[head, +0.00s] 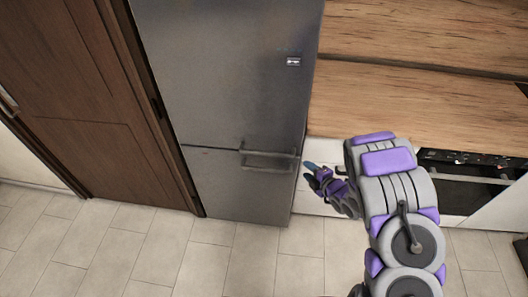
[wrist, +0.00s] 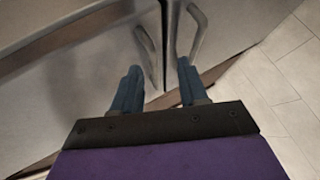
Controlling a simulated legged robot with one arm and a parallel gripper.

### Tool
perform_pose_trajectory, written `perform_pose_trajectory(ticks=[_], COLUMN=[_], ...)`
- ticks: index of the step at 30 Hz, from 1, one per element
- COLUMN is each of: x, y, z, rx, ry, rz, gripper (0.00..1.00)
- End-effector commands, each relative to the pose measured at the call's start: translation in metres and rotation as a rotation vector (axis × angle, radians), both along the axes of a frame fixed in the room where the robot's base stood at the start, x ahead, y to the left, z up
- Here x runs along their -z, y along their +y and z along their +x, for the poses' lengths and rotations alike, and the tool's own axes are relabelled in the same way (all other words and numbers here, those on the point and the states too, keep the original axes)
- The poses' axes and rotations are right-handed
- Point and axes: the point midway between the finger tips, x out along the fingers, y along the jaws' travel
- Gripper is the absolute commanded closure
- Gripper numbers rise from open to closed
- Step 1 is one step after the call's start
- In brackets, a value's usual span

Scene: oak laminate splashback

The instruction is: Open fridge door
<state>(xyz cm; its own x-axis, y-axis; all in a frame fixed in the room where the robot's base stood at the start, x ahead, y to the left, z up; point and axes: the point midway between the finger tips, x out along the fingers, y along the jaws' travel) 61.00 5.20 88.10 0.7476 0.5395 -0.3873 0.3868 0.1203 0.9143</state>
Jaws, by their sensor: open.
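The grey fridge (head: 225,70) stands upright with its upper door and lower door (head: 235,185) both shut. Two bar handles (head: 268,155) sit close together at the seam, near the fridge's right edge. My gripper (head: 310,170) is just right of the handles. In the wrist view, my gripper (wrist: 158,70) is open, with its two blue fingers pointing at the fridge front. The upper door's handle (wrist: 147,52) appears between the fingertips, and the lower door's handle (wrist: 200,28) lies beyond the right finger. I cannot tell how deep the handle is between the fingers.
A brown wooden door (head: 80,90) stands left of the fridge. A wooden worktop (head: 420,100) and a black oven (head: 460,180) are on the right. The tiled floor (head: 150,245) before the fridge is clear.

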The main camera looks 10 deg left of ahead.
Motion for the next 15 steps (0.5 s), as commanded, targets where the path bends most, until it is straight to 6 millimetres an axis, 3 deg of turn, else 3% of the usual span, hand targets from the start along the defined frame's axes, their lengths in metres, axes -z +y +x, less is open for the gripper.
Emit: perform_pose_trajectory(ticks=[6,11,15], x=[0.005,0.003,0.004], y=[0.046,0.059,0.067], z=[-0.026,-0.034,-0.029], rx=[-0.134,-0.165,-0.17], ry=[-0.133,-0.178,-0.185], rz=[0.13,0.174,0.179], gripper=[0.57,0.57,0.57])
